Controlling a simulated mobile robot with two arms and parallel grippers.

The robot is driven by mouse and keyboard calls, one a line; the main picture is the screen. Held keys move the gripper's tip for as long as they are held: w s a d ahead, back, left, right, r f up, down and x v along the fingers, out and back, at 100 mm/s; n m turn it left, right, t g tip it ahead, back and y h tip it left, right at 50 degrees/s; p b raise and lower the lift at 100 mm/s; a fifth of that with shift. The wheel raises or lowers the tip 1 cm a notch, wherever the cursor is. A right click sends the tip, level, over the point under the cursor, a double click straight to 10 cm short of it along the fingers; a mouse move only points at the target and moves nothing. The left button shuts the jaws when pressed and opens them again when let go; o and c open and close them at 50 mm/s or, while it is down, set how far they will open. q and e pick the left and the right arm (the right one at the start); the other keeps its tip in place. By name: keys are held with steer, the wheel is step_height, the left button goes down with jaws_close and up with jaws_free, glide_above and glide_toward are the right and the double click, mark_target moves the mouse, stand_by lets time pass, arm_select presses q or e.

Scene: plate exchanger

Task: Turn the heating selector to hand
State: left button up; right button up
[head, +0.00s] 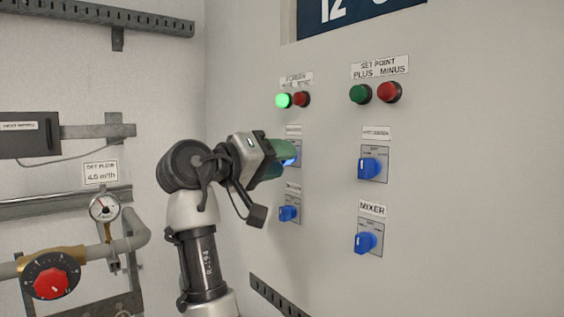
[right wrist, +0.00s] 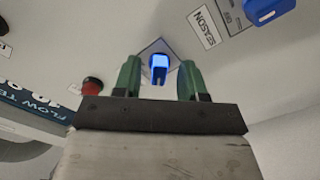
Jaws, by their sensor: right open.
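A blue selector knob (right wrist: 159,68) on a small grey plate stands between the green fingers of my right gripper (right wrist: 158,78) in the right wrist view. The fingers are apart, one on each side of it, and I see no clear contact. In the head view my right gripper (head: 283,157) reaches the panel's upper left selector (head: 290,161), which its fingers mostly cover. The label (head: 294,131) above that selector is too small to read, so I cannot confirm it as the heating selector. My left gripper is not in view.
Below is another blue selector (head: 289,213), labelled SEASON in the wrist view. Right of it are an upper selector (head: 370,168) and the mixer selector (head: 366,242). Pipes and a red-knobbed valve (head: 50,282) are left.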

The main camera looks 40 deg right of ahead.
steer(key=a+b, duration=0.3)
steer(key=a, duration=0.6)
steer(key=shift+s+a, duration=0.35)
steer(key=shift+a, duration=0.05)
